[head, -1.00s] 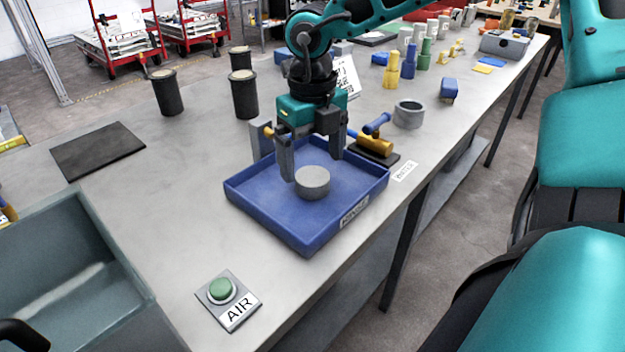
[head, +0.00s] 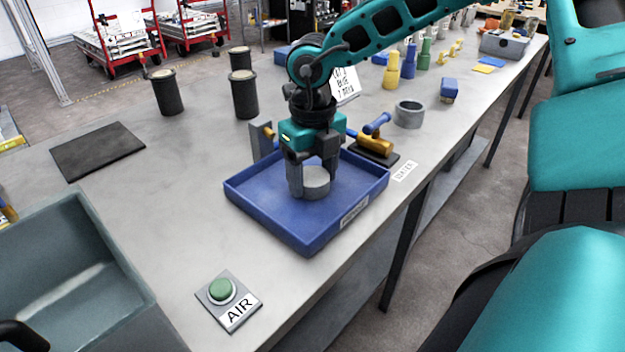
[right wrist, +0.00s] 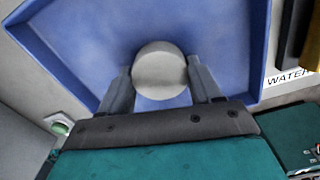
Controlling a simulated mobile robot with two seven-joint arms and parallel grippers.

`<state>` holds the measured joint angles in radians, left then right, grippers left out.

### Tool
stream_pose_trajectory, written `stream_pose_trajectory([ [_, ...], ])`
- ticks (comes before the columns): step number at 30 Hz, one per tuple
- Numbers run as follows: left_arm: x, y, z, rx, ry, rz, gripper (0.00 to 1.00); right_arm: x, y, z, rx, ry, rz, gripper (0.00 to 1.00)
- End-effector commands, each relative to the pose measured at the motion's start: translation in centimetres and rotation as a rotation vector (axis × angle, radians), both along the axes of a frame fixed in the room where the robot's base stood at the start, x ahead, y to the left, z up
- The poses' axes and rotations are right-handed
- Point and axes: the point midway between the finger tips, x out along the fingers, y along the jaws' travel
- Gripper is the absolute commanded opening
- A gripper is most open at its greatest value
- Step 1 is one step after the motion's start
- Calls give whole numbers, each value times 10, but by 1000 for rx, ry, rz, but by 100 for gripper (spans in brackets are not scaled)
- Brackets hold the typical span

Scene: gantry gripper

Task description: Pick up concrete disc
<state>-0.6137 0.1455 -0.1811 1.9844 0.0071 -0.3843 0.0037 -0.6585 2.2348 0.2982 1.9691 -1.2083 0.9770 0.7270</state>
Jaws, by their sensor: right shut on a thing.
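The concrete disc (head: 316,184) is a short, light grey cylinder in the blue tray (head: 262,214) on the grey table. My right gripper (head: 311,182) points down into the tray and is shut on the disc, with one finger on each side. In the right wrist view the disc (right wrist: 160,72) shows as a pale round top between the two fingers (right wrist: 160,88). I cannot tell whether the disc still touches the tray floor. My left gripper is not in view.
A green AIR button (head: 222,290) stands in front of the tray. A brass valve with a blue handle (head: 375,140) is close on its right. Dark cylinders (head: 244,94) stand behind. A grey-green bin (head: 80,270) is at left.

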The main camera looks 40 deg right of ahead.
Motion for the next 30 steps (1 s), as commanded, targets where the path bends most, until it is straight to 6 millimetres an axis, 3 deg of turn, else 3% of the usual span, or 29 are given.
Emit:
stream_pose_trajectory([
  [7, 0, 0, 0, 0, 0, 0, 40, 0, 0, 0, 0, 0, 0, 26],
  [20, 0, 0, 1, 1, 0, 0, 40, 1, 0, 12, 0, -4, 1, 26],
  [26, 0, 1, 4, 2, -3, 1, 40, 2, 0, 49, -1, -9, 0, 26],
  [30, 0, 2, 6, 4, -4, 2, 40, 2, 0, 88, -1, -10, 0, 26],
])
